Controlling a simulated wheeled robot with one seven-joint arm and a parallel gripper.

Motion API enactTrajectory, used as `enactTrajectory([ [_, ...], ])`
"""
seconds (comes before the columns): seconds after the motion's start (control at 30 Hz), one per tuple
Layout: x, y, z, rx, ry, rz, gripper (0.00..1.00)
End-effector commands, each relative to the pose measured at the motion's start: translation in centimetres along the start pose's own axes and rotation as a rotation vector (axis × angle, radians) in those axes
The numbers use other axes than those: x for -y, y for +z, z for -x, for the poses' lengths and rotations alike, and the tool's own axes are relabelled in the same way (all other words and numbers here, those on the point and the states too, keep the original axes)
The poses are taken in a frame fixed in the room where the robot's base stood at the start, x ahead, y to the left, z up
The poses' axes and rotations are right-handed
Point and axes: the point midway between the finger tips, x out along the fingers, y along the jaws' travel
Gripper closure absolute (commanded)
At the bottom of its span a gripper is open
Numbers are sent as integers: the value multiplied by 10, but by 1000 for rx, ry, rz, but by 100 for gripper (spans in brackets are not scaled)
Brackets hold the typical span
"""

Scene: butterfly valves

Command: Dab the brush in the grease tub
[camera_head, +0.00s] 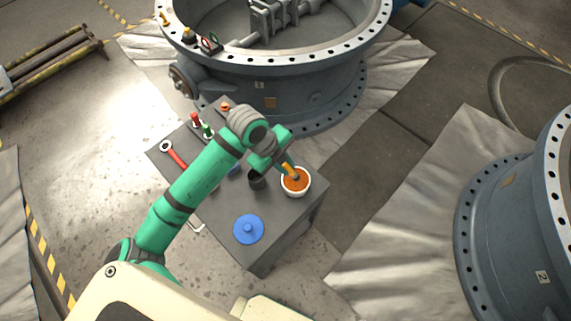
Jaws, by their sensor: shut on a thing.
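The grease tub (303,191) is a white round tub with orange-brown grease in it. It stands near the right edge of the grey table. My gripper (284,164) is above the tub's upper left side, shut on the brush. The brush (290,171) shows as a yellow-orange piece pointing down at the grease. Its lower end overlaps the grease in the picture; I cannot tell whether it touches. My arm hides part of the table behind it.
On the grey table (216,215) are a blue lid (248,229), a dark cup (257,180) left of the tub, a red wrench (174,154), and small red and green items (207,130). A large flanged valve body (300,95) stands behind. Another valve (520,215) is at right.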

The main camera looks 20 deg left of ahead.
Motion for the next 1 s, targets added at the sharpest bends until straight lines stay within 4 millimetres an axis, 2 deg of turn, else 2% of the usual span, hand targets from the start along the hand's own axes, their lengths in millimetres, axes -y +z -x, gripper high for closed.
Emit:
enactTrajectory([
  [1.0,-2,1,-7,0,0,0,100],
])
